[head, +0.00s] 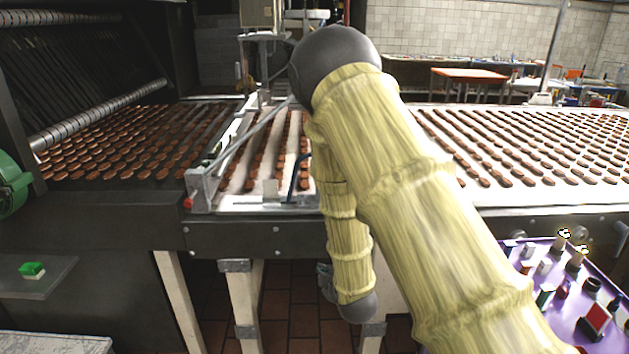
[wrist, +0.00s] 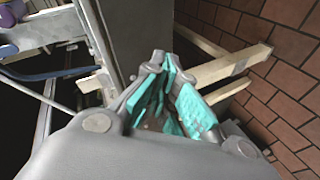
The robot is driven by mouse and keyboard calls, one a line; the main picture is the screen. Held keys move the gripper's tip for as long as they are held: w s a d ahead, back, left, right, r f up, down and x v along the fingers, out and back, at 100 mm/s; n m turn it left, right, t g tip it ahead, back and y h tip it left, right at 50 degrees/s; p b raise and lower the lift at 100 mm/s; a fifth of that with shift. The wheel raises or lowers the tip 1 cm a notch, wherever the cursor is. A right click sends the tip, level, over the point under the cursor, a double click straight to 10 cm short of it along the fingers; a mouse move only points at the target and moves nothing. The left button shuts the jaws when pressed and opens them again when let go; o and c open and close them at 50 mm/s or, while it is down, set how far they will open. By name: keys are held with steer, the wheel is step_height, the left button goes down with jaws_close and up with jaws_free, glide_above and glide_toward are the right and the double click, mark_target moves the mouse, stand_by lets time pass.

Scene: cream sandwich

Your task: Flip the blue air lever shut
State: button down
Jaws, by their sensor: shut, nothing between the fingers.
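A thin dark-blue bent lever (head: 294,172), which looks like the air lever, stands upright at the front of the conveyor in the head view, just left of my forearm. A blue curved bar (wrist: 45,76) shows at the left of the wrist view; I cannot tell if it is the same lever. My gripper (wrist: 167,65) has teal pads, is shut and empty, and is apart from the blue bar. In the head view a small part of my gripper (head: 325,279) shows below the conveyor's front edge, left of my wrist; my arm hides some of the conveyor.
The conveyor (head: 281,238) carries rows of brown biscuits. A metal frame with a red knob (head: 188,203) stands left of the lever. White legs (head: 245,300) stand under the conveyor. A purple control panel (head: 515,258) is at lower right. Brick-red floor tiles (wrist: 285,80) show in the wrist view.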

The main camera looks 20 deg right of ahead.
steer(key=w+r+n+t, duration=0.2)
steer(key=w+r+n, duration=0.1)
steer(key=r, duration=0.7)
steer(key=w+a+r+n+t+y, duration=0.1)
steer(key=w+r+n+t, duration=0.2)
steer(key=w+r, duration=0.3)
step_height(320, 180, up, 5)
steer(key=shift+w+f+p, duration=0.15)
steer(key=shift+p, duration=0.25)
steer(key=w+d+p, duration=0.3)
steer(key=w+p, duration=0.2)
steer(key=w, duration=0.4)
steer(key=shift+s+d, duration=0.1)
steer(key=shift+d+f+n, duration=0.2)
steer(key=shift+n, duration=0.1)
